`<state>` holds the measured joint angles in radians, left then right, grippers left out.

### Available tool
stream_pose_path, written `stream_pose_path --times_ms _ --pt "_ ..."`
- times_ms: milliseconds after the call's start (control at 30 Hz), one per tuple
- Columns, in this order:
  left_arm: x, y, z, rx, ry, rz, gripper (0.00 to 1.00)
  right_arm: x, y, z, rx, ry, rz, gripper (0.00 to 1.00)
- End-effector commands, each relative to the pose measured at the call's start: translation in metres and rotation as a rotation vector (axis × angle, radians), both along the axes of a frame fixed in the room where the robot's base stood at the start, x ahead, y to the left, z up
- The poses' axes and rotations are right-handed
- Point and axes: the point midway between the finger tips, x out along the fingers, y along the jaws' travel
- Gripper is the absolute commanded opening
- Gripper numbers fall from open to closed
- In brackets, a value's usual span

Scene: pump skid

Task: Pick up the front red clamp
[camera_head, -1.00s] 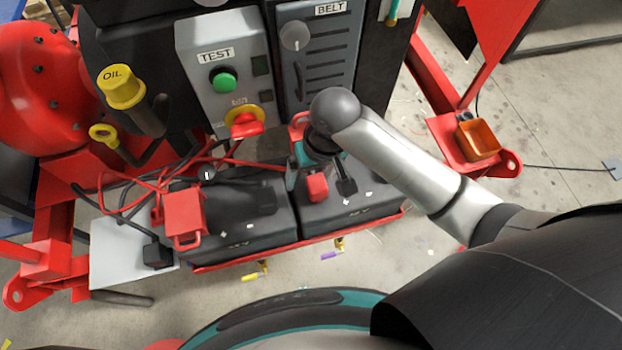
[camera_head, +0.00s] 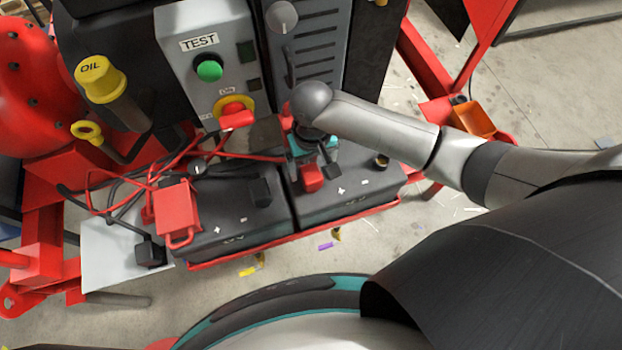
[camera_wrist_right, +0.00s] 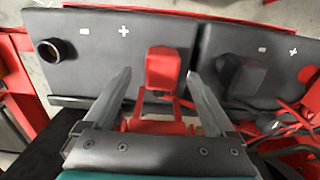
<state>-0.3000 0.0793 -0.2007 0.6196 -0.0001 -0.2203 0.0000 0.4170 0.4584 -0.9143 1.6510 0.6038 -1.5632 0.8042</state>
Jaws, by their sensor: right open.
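A red clamp (camera_head: 312,179) sits on the right black battery (camera_head: 350,192), near its inner end. In the right wrist view the same red clamp (camera_wrist_right: 163,70) stands upright between the fingertips, with a red handle or lead below it. My right gripper (camera_head: 318,162) is open above it; in the wrist view the open gripper (camera_wrist_right: 159,76) has one finger on each side, with visible gaps. A second red clamp (camera_head: 177,208), boxy with a loop, sits on the left battery (camera_head: 225,230). My left gripper is not in view.
A black clamp (camera_head: 260,190) sits on the left battery, beside the gripper. A brass post (camera_head: 382,160) is bare at the right. Red and black cables tangle at the left. The control panel (camera_head: 215,80) with a red knob (camera_head: 236,116) rises close behind.

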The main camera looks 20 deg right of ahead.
Motion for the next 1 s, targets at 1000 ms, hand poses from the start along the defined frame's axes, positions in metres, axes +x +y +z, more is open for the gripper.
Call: stream_pose_path --times_ms 1000 --pt "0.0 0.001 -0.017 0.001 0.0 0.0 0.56 -0.001 0.002 -0.053 -0.001 -0.001 0.0 0.56"
